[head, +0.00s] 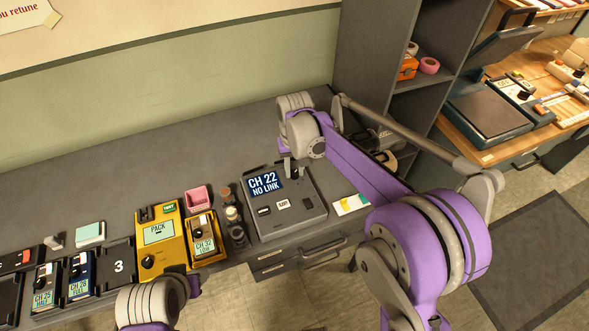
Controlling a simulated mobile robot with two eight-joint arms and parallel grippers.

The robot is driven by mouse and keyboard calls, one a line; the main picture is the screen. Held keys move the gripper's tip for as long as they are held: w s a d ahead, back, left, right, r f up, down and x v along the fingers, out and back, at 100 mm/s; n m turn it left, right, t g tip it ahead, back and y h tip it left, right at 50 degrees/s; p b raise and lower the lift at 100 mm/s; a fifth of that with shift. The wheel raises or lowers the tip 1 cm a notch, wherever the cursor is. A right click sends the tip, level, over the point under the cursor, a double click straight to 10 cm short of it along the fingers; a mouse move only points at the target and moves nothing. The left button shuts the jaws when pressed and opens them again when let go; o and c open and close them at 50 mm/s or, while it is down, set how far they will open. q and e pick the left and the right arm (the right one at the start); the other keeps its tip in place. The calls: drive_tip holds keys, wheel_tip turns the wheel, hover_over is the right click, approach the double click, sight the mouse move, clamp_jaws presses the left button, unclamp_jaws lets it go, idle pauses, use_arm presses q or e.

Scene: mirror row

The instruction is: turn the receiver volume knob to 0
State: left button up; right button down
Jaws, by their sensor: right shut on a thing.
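The receiver (292,213) is a grey box on the grey counter, with a dark screen reading "CH 22 NO LINK" and small switches on its front. My right gripper (289,163) reaches down to the top of the receiver, right of the screen. It is shut on the small dark volume knob (294,173), which it partly hides, so the knob's pointer and scale cannot be read.
More packs sit in a dark rack (110,265) further left. A grey shelf (375,50) stands behind my right arm.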

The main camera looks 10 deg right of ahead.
sight(295, 173)
drive_tip(key=n, duration=0.5)
drive_tip(key=shift+n, duration=0.3)
drive_tip(key=n, duration=0.5)
drive_tip(key=shift+b, duration=0.4)
drive_tip(key=shift+n, duration=0.4)
drive_tip(key=c, duration=0.6)
unclamp_jaws()
drive_tip(key=shift+r, duration=0.15)
wheel_tip(295, 173, up, 11)
drive_tip(key=shift+f+p, duration=0.2)
drive_tip(key=shift+p, duration=0.15)
